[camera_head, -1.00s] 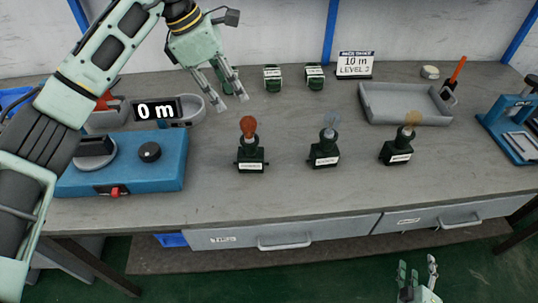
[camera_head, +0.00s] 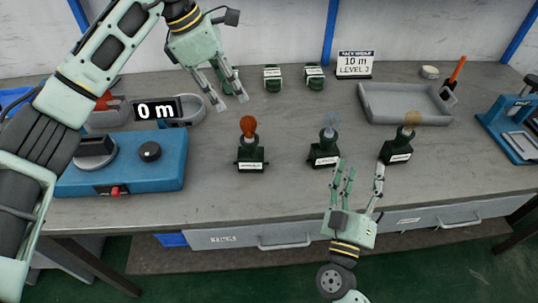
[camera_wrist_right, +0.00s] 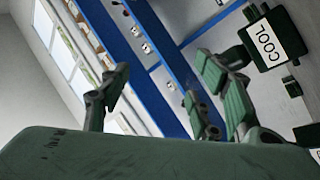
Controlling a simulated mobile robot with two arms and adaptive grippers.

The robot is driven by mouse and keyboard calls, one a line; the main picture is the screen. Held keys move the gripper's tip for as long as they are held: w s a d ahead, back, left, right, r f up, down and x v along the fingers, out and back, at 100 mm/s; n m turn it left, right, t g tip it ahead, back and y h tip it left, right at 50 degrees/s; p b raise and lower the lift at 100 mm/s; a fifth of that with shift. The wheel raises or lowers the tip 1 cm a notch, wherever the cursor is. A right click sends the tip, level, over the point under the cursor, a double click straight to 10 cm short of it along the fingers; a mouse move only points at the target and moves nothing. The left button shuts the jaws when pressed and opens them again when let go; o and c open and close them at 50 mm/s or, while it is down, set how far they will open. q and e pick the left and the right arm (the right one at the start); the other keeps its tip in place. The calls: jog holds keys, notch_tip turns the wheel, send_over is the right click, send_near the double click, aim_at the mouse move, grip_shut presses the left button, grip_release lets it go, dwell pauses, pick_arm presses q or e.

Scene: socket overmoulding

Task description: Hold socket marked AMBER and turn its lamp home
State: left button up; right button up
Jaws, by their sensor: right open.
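Three dark green sockets with lamps stand in a row on the bench; their labels are too small to read in the head view. The left socket (camera_head: 250,155) bears a red-orange lamp (camera_head: 248,126), the middle socket (camera_head: 323,154) a clear bluish lamp (camera_head: 329,133), the right socket (camera_head: 396,151) an amber-tinted lamp (camera_head: 411,117). My right gripper (camera_head: 361,168) is open and empty at the bench's front, between the middle and right sockets. In the right wrist view, a socket labelled COOL (camera_wrist_right: 272,40) shows beside its fingers. My left gripper (camera_head: 230,97) is open and empty above the back left.
A blue device (camera_head: 130,178) with a black knob stands at left. Two green blocks (camera_head: 272,78) and a sign (camera_head: 355,65) stand at the back. A grey tray (camera_head: 400,116) lies behind the right socket; a blue press (camera_head: 510,130) stands far right. The front strip is mostly clear.

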jog(key=w+a+n+y, duration=0.3)
jog(key=w+a+y, duration=0.5)
jog(key=a+y, duration=0.4)
jog(key=n+g+y, duration=0.1)
jog(key=g+y, duration=0.4)
jog(key=y, duration=0.2)
send_near(256, 144)
jog(key=x, duration=0.4)
jog(key=shift+w, duration=0.45)
jog(key=shift+w+a, duration=0.1)
jog(key=shift+a, duration=0.15)
jog(key=x, duration=0.7)
jog(key=shift+w+a+f, duration=0.1)
jog(key=shift+w+a, duration=0.05)
jog(key=shift+a, duration=0.05)
jog(key=shift+c, duration=0.3)
